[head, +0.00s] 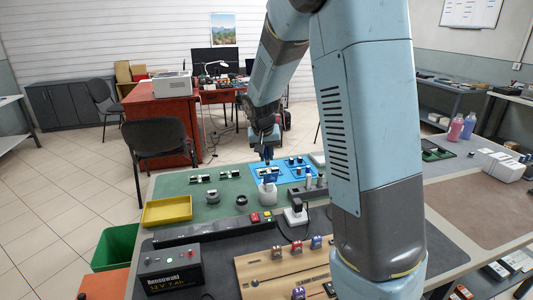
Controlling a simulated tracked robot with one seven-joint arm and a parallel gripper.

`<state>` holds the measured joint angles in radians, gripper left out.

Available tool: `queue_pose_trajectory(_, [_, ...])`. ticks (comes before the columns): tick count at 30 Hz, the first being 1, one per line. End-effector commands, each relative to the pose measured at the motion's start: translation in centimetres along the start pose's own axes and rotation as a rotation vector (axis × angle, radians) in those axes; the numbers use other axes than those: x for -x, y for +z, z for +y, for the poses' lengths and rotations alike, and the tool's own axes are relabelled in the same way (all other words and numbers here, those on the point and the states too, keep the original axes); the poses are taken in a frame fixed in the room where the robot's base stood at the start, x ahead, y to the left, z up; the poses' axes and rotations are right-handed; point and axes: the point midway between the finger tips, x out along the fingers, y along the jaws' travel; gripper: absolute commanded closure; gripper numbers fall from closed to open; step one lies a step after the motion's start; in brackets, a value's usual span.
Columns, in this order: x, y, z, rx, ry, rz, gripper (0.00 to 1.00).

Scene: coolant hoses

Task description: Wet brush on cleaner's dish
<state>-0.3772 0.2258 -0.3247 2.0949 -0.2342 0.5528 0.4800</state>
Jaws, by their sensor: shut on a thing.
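My gripper (267,153) is at the end of my blue-grey arm, over the far middle of the green bench mat. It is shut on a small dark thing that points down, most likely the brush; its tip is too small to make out. Just below stands a small white container (267,188), which seems to be the cleaner's bottle with its dish on top. From this view I cannot tell whether the brush tip touches it or hangs above it. A blue mat (296,172) with small parts lies right behind.
Two round dark-and-grey pots (242,201) stand left of the white container. A yellow tray (167,211) lies at the left edge. A black battery box (172,268) and a wooden board (262,275) are nearer. My arm hides the bench's middle right.

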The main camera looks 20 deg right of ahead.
Motion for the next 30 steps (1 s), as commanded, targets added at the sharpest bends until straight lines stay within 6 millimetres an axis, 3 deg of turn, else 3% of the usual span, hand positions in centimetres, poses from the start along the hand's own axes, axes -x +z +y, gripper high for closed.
queue_pose_trajectory(15, [-4.2, 1.5, -0.4, 0.001, 0.001, -0.002, 1.0])
queue_pose_trajectory(30, [-5.2, 1.8, -0.6, 0.001, 0.0, 0.0, 1.0])
